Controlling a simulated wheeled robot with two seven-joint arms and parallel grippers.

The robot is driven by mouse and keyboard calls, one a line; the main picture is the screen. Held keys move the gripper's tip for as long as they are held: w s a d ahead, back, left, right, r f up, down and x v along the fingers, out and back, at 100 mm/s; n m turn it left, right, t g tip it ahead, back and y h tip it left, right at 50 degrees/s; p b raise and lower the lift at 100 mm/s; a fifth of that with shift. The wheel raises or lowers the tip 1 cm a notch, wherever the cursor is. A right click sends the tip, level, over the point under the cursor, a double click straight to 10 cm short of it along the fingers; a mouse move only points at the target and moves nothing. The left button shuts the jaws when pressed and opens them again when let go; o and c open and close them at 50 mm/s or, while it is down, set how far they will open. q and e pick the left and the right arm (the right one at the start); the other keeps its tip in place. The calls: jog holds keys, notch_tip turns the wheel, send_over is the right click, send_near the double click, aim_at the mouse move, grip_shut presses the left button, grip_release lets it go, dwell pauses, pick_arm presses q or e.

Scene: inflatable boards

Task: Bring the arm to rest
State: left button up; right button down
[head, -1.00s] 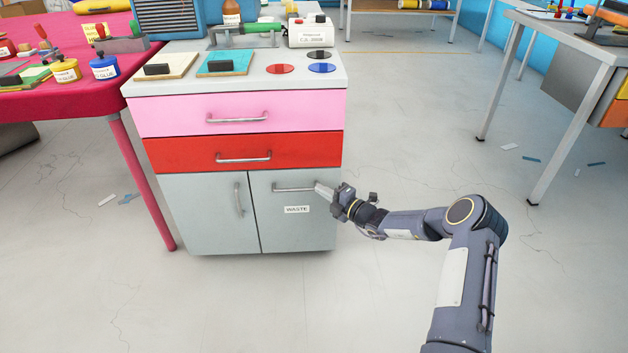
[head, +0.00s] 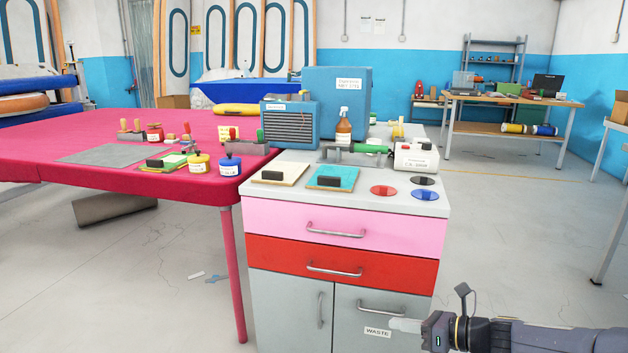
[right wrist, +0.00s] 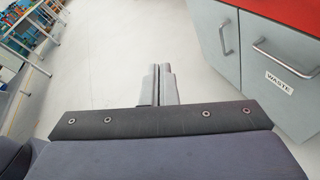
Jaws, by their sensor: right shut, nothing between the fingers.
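My right arm (head: 545,338) comes in from the lower right in the head view. My right gripper (head: 398,325) is shut and empty, in front of the grey cabinet door marked WASTE (head: 362,310) and to the right of its label. In the right wrist view the two fingers (right wrist: 158,85) lie together with bare floor ahead of them. The WASTE door (right wrist: 287,75) and its handle stand to the right there, apart from the fingers. My left gripper does not show.
The cabinet has a pink drawer (head: 345,227) and a red drawer (head: 338,268), both shut. A pink-red table (head: 60,165) stands to the left. A wooden workbench (head: 510,98) stands far back right. The floor (head: 520,235) to the right of the cabinet is free.

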jog(key=s+a+r+n+g+h, duration=0.25)
jog(key=s+r+n, duration=0.25)
jog(key=s+n, duration=0.35)
jog(key=s+d+f+n+h, duration=0.1)
jog(key=s+d+n+h, duration=0.15)
jog(key=s+n, duration=0.8)
jog(key=s+d+n+h, duration=0.1)
jog(key=s+n+h, duration=0.2)
jog(key=s+n, duration=0.75)
notch_tip(320, 180, up, 30)
jog(key=s+m+p, duration=0.2)
jog(key=p, duration=2.8)
jog(key=shift+a+f+h, duration=0.15)
jog(key=shift+h, duration=0.15)
jog(key=shift+s, duration=0.1)
